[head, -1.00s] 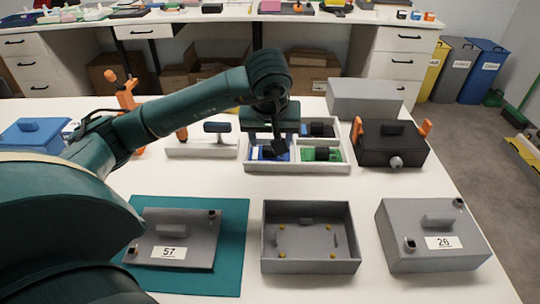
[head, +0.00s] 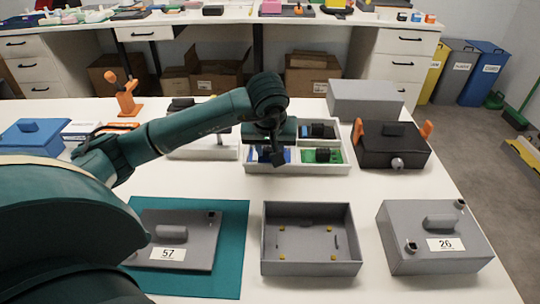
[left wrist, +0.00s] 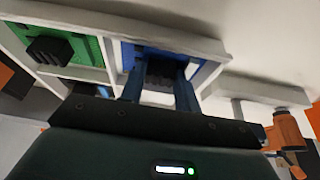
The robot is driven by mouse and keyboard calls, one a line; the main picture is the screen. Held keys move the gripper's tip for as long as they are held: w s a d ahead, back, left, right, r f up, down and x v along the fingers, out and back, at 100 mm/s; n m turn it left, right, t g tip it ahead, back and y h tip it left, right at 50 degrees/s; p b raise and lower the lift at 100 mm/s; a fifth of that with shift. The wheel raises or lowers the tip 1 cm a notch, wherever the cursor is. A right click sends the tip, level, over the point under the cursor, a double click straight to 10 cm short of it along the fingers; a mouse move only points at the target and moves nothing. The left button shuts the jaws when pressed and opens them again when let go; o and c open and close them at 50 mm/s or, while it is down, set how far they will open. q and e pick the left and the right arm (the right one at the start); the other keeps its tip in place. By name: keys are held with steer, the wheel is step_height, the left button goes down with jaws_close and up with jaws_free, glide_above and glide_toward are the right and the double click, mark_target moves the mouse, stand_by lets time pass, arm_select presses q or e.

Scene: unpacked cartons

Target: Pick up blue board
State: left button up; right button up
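The blue board (head: 287,155) lies in the front left compartment of a white divided tray (head: 300,170). In the left wrist view the blue board (left wrist: 196,68) carries a black finned block (left wrist: 160,72). My left gripper (head: 267,153) is above this compartment, pointing down, and hides much of the board. In the left wrist view the left gripper's fingers (left wrist: 158,90) are apart, one on each side of the black block, with small gaps showing. My right gripper is not in view.
A green board (head: 322,156) lies in the compartment to the right, with another board (head: 318,130) behind it. A black box (head: 390,145) with orange clamps stands right of the tray. An open grey case (head: 310,265) sits in front, beside grey box 26 (head: 435,240).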

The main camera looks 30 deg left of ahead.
mark_target(270, 150)
arm_select(q)
steer(key=c, duration=0.5)
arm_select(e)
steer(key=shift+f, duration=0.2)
arm_select(q)
steer(key=shift+c, duration=0.2)
step_height(270, 150, up, 9)
steer(key=shift+r+p, duration=0.1)
steer(key=shift+p, duration=0.45)
steer(key=shift+r, duration=0.4)
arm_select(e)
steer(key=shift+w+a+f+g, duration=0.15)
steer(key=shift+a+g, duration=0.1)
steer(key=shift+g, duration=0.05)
